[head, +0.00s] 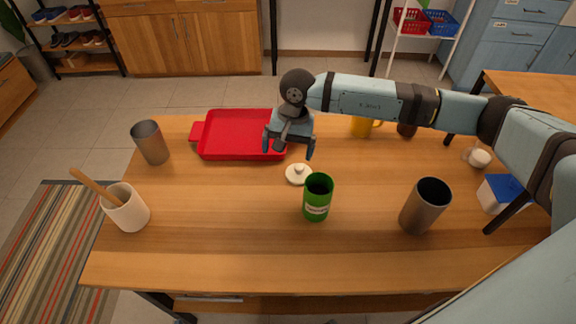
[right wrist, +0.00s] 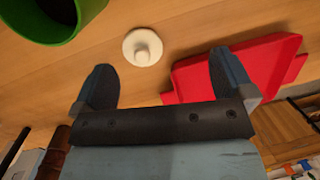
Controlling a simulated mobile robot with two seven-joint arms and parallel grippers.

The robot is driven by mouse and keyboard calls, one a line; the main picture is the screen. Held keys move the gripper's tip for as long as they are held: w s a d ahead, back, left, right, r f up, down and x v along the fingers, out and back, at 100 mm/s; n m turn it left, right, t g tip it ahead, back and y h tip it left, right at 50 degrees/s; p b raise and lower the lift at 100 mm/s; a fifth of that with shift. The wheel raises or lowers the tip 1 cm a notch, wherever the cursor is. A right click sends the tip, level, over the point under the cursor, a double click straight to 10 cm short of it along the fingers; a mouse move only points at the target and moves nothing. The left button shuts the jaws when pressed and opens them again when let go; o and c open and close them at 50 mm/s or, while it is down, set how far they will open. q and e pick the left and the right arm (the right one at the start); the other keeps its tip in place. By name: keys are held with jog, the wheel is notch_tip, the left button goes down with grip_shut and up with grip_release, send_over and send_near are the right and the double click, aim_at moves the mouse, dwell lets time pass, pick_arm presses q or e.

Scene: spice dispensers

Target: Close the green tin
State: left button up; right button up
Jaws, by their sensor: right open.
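The green tin (head: 317,200) stands upright and open-topped on the wooden table, its dark inside showing. It also shows at the top left of the right wrist view (right wrist: 72,32). A round cream lid with a knob (head: 298,174) lies on the table just behind and left of the tin. In the right wrist view the lid (right wrist: 132,50) is beyond the fingertips, roughly between their lines. My right gripper (head: 288,152) is open and empty, above the table behind the lid, near the red tray's right edge. My left gripper is in neither view.
A red tray (head: 235,121) lies behind left. Metal cups stand at the left (head: 150,143) and right (head: 425,205). A white pot (head: 125,210) holds a wooden utensil. The table's front middle is clear.

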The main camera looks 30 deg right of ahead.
aim_at(299, 166)
jog(key=w+d+r+h, duration=0.1)
jog(key=d+r+h, duration=0.1)
jog(key=d, duration=0.2)
jog(key=shift+n+t, duration=0.3)
jog(key=shift+n, duration=0.1)
jog(key=shift+w+f, duration=0.15)
jog(key=shift+f, duration=4.4)
jog(key=f, duration=0.5)
jog(key=shift+w+d+f, duration=0.15)
jog(key=shift+w+d, duration=0.05)
jog(key=shift+w, duration=0.05)
jog(key=c, duration=0.8)
